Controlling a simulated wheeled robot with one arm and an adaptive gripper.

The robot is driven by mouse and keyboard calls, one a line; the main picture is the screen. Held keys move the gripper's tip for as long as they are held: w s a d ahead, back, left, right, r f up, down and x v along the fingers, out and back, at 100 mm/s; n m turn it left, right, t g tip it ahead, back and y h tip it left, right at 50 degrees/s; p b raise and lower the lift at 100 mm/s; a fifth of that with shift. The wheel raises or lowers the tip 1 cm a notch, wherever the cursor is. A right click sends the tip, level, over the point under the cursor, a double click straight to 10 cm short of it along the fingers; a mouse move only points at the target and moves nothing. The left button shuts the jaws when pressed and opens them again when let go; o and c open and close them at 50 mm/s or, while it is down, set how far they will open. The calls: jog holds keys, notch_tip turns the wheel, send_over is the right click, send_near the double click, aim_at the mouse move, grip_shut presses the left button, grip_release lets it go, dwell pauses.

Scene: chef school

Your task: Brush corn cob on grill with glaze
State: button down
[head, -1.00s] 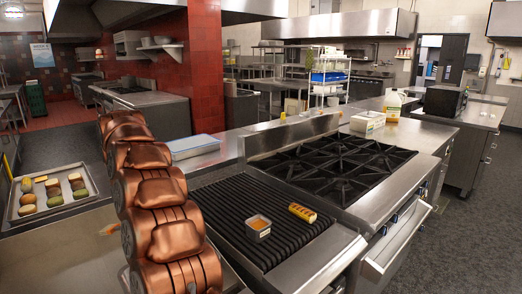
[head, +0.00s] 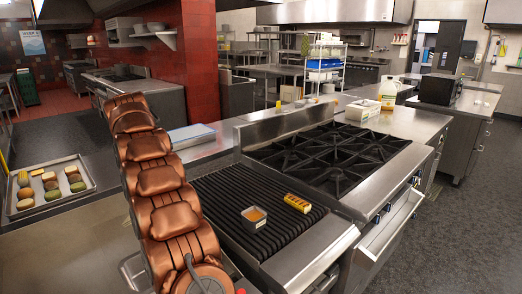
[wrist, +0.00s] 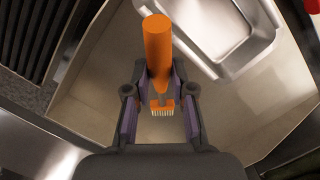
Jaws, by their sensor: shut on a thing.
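The yellow corn cob (head: 297,203) lies on the dark ribbed grill (head: 210,185), near its right side. A small square metal bowl of orange glaze (head: 254,217) stands on the grill, left of and nearer than the cob. In the wrist view my gripper (wrist: 160,88) is shut on an orange brush (wrist: 157,48). The brush's handle points up in the picture and its pale bristles lie between the fingers. The bristles touch nothing that I can make out. In the head view my arm hides the gripper, which is apart from cob and bowl.
A black-grated stove (head: 330,150) adjoins the grill on the right. A tray of food (head: 88,188) lies on the left counter. A white container (head: 362,111) and a jug (head: 388,95) stand at the back right. The wrist view shows a metal basin or tray (wrist: 225,35) over a beige surface.

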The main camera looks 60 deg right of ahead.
jog(key=shift+s+d, duration=0.15)
jog(key=shift+d, duration=0.1)
jog(key=shift+s+d+r+n+p, duration=0.2)
jog(key=shift+s+d+p, duration=0.05)
jog(key=shift+d, duration=0.15)
jog(key=shift+s+d+r+n+p, duration=0.15)
jog(key=shift+s+d+n+p, duration=0.1)
jog(key=shift+d, duration=0.1)
jog(key=s+d+r+n+h+p, duration=0.4)
jog(key=s+d+r+p, duration=0.1)
jog(key=s+d, duration=0.55)
jog(key=s+d+r+n+h+p, duration=0.45)
jog(key=s+d, duration=0.45)
jog(key=d, duration=0.3)
jog(key=shift+g, duration=0.4)
jog(key=f+b, duration=0.5)
jog(key=shift+a, duration=0.2)
jog(key=shift+f, duration=0.55)
dwell(0.7)
